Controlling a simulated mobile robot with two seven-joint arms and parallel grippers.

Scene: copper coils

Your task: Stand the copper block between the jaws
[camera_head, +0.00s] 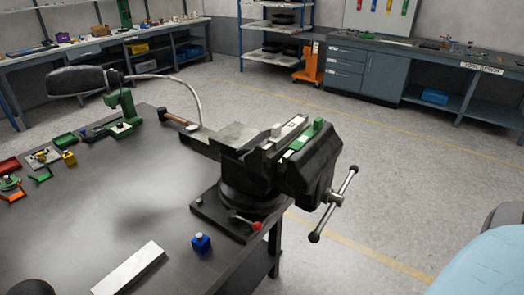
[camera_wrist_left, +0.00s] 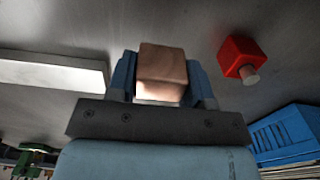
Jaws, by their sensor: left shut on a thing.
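The left wrist view shows the copper block (camera_wrist_left: 162,65), a small squarish piece. My left gripper (camera_wrist_left: 162,88) is shut on it, with one blue finger on each side. In the head view I cannot make out the left gripper or the block. A dark bench vise (camera_head: 250,180) stands at the right corner of the table. Its jaws are at the top, with a pale strip (camera_head: 285,132) and a green piece (camera_head: 305,135) there. I cannot tell how wide the gap is. My right gripper is in neither view.
A green stand (camera_head: 122,110) and small coloured trays are at the left. The table middle is clear.

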